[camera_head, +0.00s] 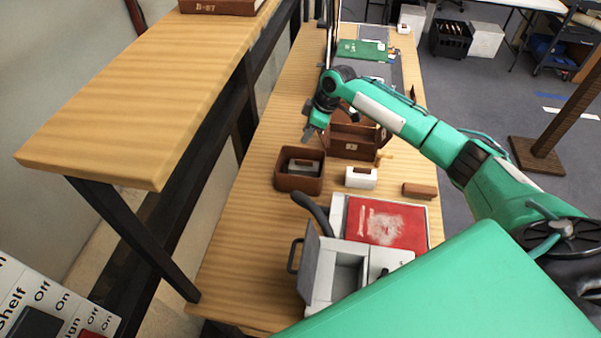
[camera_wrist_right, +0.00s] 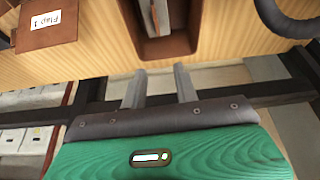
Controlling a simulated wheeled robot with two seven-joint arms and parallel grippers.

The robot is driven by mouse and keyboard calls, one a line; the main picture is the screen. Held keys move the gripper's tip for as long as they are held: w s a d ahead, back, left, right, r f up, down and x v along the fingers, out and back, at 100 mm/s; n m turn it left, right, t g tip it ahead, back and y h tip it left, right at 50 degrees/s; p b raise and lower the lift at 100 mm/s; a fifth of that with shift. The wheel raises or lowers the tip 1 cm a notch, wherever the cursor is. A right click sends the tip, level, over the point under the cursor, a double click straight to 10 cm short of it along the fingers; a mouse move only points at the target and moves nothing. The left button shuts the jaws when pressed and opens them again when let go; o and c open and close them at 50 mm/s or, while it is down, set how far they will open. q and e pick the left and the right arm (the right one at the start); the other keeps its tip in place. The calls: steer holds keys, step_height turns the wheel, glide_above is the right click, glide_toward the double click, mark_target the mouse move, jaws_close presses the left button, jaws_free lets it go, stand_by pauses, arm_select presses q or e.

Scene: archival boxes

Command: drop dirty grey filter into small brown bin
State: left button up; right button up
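The small brown bin (camera_head: 297,184) stands on the table left of centre in the head view. A grey block with a brown grip, which looks like the dirty grey filter (camera_head: 306,168), lies inside it. In the wrist view the bin (camera_wrist_right: 172,47) is at the top, with the grey filter (camera_wrist_right: 147,17) partly visible in it. My right gripper (camera_head: 308,135) is above and beyond the bin, apart from it. Its two fingers (camera_wrist_right: 159,88) are spread with nothing between them. My left gripper is not in view.
A white block with a brown grip (camera_head: 361,178) stands right of the bin. A brown archival box (camera_head: 350,147) is behind it, labelled flap in the wrist view (camera_wrist_right: 47,32). A grey open device (camera_head: 335,277) and red book (camera_head: 386,224) are nearer. A wooden shelf (camera_head: 150,90) borders the left.

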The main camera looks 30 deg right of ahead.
steer(key=b+v, duration=0.3)
steer(key=v, duration=1)
steer(key=shift+r+b, duration=0.35)
steer(key=shift+b, duration=0.05)
